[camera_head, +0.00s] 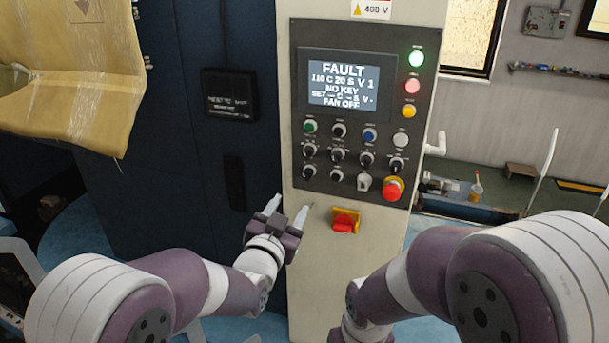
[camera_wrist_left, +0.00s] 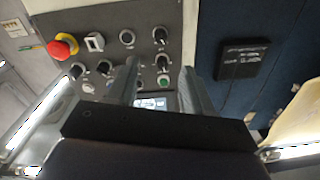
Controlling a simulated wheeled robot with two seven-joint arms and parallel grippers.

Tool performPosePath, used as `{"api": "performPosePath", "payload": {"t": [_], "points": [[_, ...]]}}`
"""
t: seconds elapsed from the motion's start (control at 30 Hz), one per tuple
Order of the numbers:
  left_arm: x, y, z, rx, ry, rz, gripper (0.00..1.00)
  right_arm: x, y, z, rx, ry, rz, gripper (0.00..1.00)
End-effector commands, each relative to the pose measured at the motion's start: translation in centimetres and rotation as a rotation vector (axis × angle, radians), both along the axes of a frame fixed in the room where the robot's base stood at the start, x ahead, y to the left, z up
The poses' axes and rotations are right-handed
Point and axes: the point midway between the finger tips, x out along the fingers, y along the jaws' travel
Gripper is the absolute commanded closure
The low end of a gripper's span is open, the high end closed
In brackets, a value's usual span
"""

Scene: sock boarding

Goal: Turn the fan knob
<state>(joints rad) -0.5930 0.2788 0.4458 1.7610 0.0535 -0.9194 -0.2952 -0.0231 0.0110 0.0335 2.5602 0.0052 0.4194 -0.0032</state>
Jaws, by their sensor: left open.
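The control panel (camera_head: 350,120) stands in front of me on a cream cabinet, with several knobs and buttons under its screen. Black knobs such as this one (camera_head: 310,150) sit in rows; their labels are too small to read, so I cannot tell which is the fan knob. The screen (camera_head: 343,82) reads FAULT, NO KEY and FAN OFF. My left gripper (camera_head: 287,208) is open and empty, below and left of the knobs. In the left wrist view its fingers (camera_wrist_left: 160,66) point toward the panel, with a knob (camera_wrist_left: 163,61) between them. My right gripper is out of view.
A red emergency button (camera_head: 393,188) sticks out at the panel's lower right, beside a key switch (camera_head: 364,182). A red and yellow rotary switch (camera_head: 344,221) sits below. A dark blue cabinet (camera_head: 190,150) is at left, with yellow cloth (camera_head: 75,80) hanging there.

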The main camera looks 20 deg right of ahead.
Motion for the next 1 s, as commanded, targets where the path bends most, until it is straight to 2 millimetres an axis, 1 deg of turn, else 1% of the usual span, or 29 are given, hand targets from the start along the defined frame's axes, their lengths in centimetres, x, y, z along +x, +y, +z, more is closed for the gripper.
{"api": "performPosePath", "payload": {"t": [0.03, 0.13, 0.3, 0.4, 0.5, 0.67, 0.93, 0.97, 1.0], "points": [[0.6, -0.3, 0.4, 0.001, 0.000, 0.000, 0.49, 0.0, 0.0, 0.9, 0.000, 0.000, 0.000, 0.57], [2.5, -1.5, 0.8, 0.002, 0.001, 0.001, 0.49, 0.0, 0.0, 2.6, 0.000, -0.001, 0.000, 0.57], [6.4, -3.9, 0.8, 0.002, 0.003, 0.001, 0.49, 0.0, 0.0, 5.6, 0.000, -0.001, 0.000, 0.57], [8.2, -4.9, 0.6, 0.002, 0.003, 0.001, 0.49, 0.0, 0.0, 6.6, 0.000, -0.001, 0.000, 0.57], [9.4, -5.7, 0.4, 0.002, 0.002, 0.001, 0.49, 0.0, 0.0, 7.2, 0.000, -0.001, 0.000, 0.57], [10.2, -6.2, 0.0, 0.001, 0.004, 0.001, 0.49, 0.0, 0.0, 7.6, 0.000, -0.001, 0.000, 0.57], [10.4, -6.2, -0.1, 0.001, 0.004, 0.001, 0.49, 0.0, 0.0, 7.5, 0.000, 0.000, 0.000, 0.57], [10.3, -6.2, -0.1, 0.001, 0.004, 0.001, 0.59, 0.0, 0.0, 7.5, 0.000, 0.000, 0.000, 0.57], [10.3, -6.2, -0.1, 0.001, 0.004, 0.001, 0.72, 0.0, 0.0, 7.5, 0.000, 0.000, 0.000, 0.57]]}}
